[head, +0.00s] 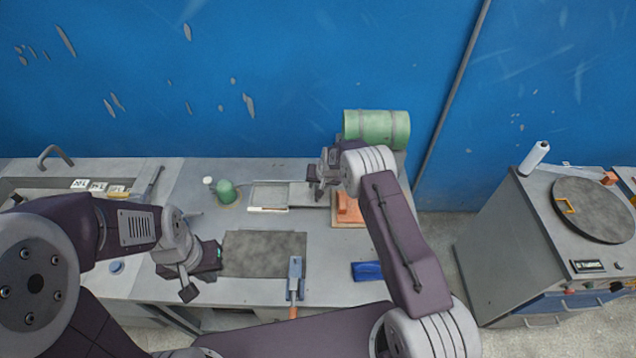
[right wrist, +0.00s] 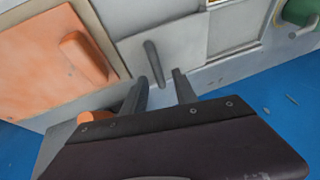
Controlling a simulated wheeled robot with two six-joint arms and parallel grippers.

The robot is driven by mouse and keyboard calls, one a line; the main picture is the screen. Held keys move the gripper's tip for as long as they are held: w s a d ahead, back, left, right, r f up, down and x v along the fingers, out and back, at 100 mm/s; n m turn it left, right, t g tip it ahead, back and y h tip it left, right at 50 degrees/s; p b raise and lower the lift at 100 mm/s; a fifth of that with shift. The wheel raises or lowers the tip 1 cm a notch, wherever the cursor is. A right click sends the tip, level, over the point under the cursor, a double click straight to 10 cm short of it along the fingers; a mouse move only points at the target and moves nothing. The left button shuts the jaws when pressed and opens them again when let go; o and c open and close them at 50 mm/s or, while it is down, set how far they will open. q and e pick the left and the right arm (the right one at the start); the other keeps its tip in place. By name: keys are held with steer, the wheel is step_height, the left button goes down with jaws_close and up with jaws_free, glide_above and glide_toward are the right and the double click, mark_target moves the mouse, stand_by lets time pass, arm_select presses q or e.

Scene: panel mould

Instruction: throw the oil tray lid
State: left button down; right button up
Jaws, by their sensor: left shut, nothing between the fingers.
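The oil tray (head: 268,190) is a shallow light-grey tray at the back of the bench; its edge also shows in the right wrist view (right wrist: 238,38). Its lid appears to be the flat grey plate (head: 302,196) at the tray's right end, with a dark bar handle (right wrist: 153,62) in the right wrist view. My right gripper (head: 316,182) is above the plate. Its fingers (right wrist: 160,88) are apart, with the handle just ahead of and between them; contact cannot be told. My left gripper (head: 217,254) is shut and empty near the dark mat's left edge.
A green bottle (head: 225,191) stands left of the tray. A dark mat (head: 265,253), a grey-blue tool (head: 295,275) and a blue item (head: 367,271) lie in front. A grey cabinet (head: 505,235) stands right across a floor gap.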

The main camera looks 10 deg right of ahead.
steer(key=shift+w+f, duration=0.1)
steer(key=shift+f, duration=0.2)
jaws_close()
stand_by(1.3)
